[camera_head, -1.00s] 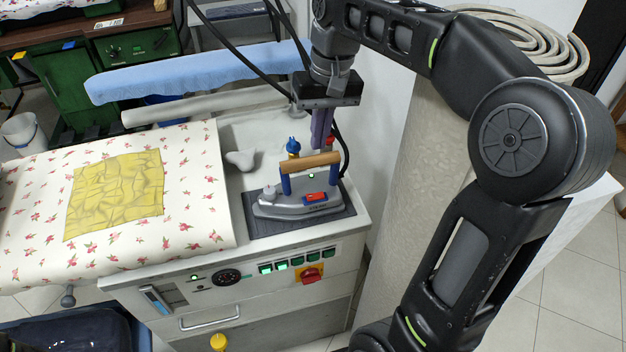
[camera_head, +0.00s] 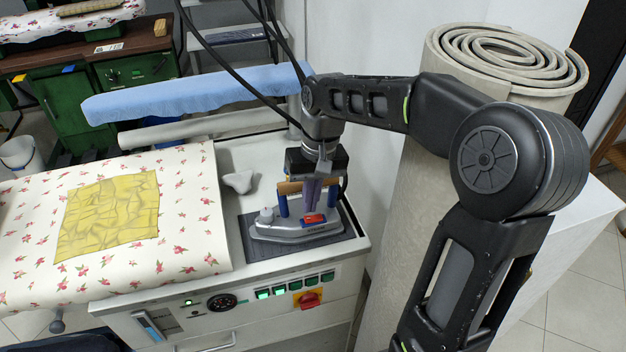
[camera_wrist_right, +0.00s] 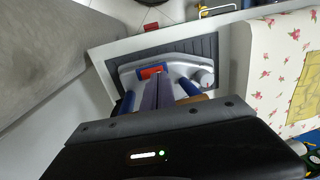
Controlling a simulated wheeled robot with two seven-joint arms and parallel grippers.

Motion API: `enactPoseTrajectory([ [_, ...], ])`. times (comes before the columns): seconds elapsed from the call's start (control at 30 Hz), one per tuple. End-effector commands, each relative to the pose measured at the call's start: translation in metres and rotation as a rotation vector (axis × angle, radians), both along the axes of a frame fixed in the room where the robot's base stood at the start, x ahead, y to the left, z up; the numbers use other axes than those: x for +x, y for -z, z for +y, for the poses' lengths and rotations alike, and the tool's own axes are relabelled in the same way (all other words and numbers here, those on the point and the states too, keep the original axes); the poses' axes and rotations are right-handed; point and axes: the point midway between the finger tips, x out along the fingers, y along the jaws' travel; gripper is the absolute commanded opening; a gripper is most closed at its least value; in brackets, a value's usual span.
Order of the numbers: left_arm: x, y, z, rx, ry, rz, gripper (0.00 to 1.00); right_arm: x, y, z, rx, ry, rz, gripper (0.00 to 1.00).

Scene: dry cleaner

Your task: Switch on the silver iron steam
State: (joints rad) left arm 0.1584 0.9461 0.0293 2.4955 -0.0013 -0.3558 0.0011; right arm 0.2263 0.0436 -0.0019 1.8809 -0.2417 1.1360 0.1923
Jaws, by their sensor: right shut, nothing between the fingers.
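The silver iron (camera_head: 285,236) has blue posts and a wooden handle (camera_head: 290,187). It rests on a dark ridged mat (camera_head: 262,250) at the right end of the ironing table. A red switch (camera_head: 314,218) with a blue surround sits on top of its body. My right gripper (camera_head: 311,208) points down, shut and empty, with its purple-grey fingertips just above or at the switch; I cannot tell whether they touch. The right wrist view also shows the switch (camera_wrist_right: 152,71) beside the fingertips (camera_wrist_right: 159,78), with the iron's silver body (camera_wrist_right: 185,67) around it. My left gripper is not in view.
A front panel carries green buttons (camera_head: 295,286), a red knob (camera_head: 309,300) and a black dial (camera_head: 222,302). A yellow cloth (camera_head: 110,215) lies on the flowered cover (camera_head: 190,220) at left. A rolled beige carpet (camera_head: 400,230) stands at right. Black cables hang behind the iron.

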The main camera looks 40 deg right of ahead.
Motion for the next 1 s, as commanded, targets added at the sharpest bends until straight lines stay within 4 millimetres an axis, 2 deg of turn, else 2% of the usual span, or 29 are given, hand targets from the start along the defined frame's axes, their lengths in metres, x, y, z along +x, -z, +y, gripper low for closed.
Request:
enactPoseTrajectory([
  [0.1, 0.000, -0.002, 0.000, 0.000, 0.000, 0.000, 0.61, 0.000, 0.014, 0.002, -0.001, 0.000, 0.001, 0.00],
  [0.23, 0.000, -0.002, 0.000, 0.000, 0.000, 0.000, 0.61, 0.001, 0.021, 0.002, 0.000, 0.000, -0.001, 0.00],
  [0.57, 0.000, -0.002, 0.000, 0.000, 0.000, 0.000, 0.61, 0.001, 0.023, 0.003, -0.001, 0.000, -0.002, 0.00],
  [0.67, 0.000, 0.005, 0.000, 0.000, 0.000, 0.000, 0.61, 0.002, 0.032, 0.005, 0.000, -0.002, 0.000, 0.00],
  [1.0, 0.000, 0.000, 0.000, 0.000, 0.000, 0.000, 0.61, 0.000, 0.029, 0.003, 0.001, 0.001, 0.003, 0.00],
])
